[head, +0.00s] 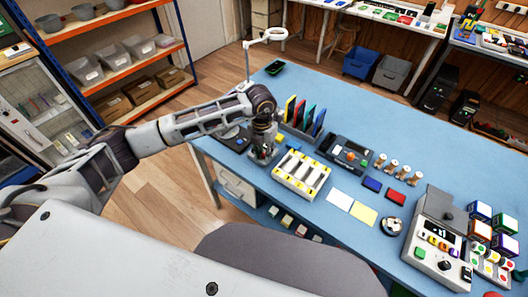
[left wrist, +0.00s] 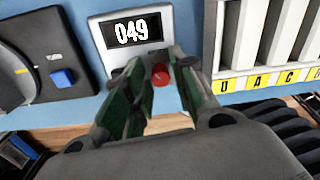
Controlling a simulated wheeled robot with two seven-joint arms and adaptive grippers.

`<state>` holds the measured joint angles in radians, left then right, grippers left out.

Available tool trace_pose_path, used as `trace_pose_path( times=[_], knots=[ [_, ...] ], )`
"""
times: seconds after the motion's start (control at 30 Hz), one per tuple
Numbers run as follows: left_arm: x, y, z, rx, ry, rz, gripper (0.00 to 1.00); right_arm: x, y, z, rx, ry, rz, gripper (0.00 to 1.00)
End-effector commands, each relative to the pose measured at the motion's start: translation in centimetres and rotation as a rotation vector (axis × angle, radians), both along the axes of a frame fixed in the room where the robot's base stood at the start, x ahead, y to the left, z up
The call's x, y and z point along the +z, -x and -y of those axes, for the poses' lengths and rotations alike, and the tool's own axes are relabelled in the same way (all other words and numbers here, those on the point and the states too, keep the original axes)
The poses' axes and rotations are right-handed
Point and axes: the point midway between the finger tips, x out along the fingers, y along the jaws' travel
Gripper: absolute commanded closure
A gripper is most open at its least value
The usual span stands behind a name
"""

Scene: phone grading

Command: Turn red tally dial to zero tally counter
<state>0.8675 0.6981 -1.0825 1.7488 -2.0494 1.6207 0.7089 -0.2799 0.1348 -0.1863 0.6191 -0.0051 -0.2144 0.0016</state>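The tally counter (left wrist: 133,30) is a light grey box with a dark display reading 049, at the top middle of the left wrist view. Its red dial (left wrist: 160,74) sits below the display's right side. My left gripper (left wrist: 160,92) has its two green-padded fingers apart, one on each side of the dial. A gap shows beside the dial, though contact on the far sides cannot be told. In the head view my left gripper (head: 262,152) points down at the blue table's left part and mostly hides the counter. My right gripper is not in view.
A white slotted rack (head: 302,174) with yellow labels stands just right of the counter. A dark device with a blue button (left wrist: 62,78) lies to its left. Coloured upright panels (head: 304,114) stand behind. The blue table (head: 335,95) is clear toward the back.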

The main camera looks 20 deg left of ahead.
Motion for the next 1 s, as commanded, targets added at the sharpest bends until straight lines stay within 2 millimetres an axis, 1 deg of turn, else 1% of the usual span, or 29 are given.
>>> trace_pose_path(
  times=[0.2, 0.4, 0.77, 1.0],
  knots=[
    [0.00, -0.01, 0.01, 0.000, 0.000, 0.000, 0.74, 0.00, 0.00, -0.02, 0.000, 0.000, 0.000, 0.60],
    [0.02, -0.02, 0.01, 0.000, 0.000, 0.001, 1.00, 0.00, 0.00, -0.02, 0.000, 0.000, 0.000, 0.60],
    [0.02, -0.07, 0.00, -0.016, 0.001, 0.003, 1.00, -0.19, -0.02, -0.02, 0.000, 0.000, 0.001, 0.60],
    [0.01, -0.16, 0.02, -0.092, 0.001, 0.005, 1.00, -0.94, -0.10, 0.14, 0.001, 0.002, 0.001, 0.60]
  ],
)
